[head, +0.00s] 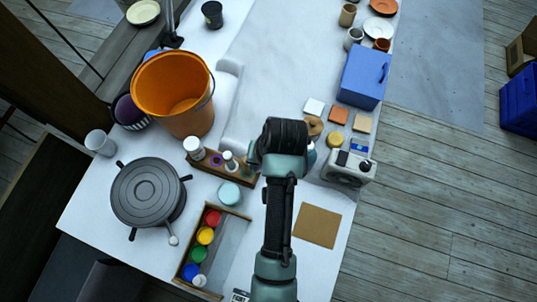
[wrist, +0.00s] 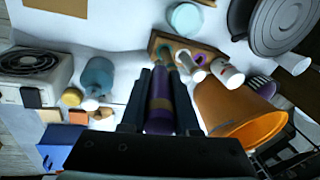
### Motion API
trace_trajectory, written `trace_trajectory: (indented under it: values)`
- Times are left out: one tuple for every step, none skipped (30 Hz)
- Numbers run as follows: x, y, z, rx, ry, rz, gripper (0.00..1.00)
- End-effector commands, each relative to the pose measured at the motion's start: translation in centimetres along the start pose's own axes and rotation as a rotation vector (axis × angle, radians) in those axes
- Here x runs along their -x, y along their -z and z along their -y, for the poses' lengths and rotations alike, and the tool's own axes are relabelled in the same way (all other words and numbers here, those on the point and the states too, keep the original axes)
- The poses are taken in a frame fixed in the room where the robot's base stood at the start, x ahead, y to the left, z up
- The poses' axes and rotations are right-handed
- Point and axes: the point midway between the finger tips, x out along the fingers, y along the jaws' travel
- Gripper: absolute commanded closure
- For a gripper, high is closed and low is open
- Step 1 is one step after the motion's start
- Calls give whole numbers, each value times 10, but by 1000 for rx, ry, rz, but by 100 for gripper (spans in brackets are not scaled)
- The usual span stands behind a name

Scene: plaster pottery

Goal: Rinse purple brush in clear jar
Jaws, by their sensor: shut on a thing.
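My gripper (wrist: 160,82) is shut on the purple brush (wrist: 160,105), whose thick purple shaft lies between the two dark fingers in the wrist view. The brush's far end points towards the wooden rack (wrist: 160,40) and overlaps it in the picture; I cannot tell whether they touch. In the head view my wrist hides the fingers and the brush. The same rack (head: 238,180) lies just left of my wrist there. I cannot pick out the clear jar for certain; a blue-green rounded vessel (wrist: 97,78) stands left of my gripper in the wrist view.
An orange bucket (head: 174,92) stands at the back left. A dark round turntable (head: 148,192) and a paint box (head: 207,258) are at the left front. A blue box (head: 363,76) and a grey appliance (head: 349,170) stand right. The table's back middle is clear.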

Motion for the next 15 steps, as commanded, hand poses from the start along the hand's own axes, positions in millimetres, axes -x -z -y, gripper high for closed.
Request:
trace_trajectory:
  values:
    - [0, -3, 7, -40, -6, 7, 100]
    - [-3, -4, 10, -70, -11, 8, 100]
    - [-6, -6, 14, -111, -16, 9, 100]
    - [-9, -8, 18, -143, -20, 12, 100]
    - [-12, -10, 22, -176, -25, 12, 100]
    - [-16, -14, 27, -222, -32, 14, 100]
    - [-20, -16, 31, -259, -38, 14, 100]
    - [-23, -19, 35, -296, -43, 13, 100]
    - [-27, -23, 41, -344, -49, 12, 100]
    - [-30, -26, 44, -379, -55, 12, 100]
    - [-34, -30, 48, -413, -59, 9, 100]
    - [-38, -34, 52, -456, -65, 7, 100]
    - [-40, -37, 55, -486, -68, 6, 100]
    - [-43, -40, 58, -513, -71, 4, 100]
    - [-46, -43, 60, -545, -76, 1, 100]
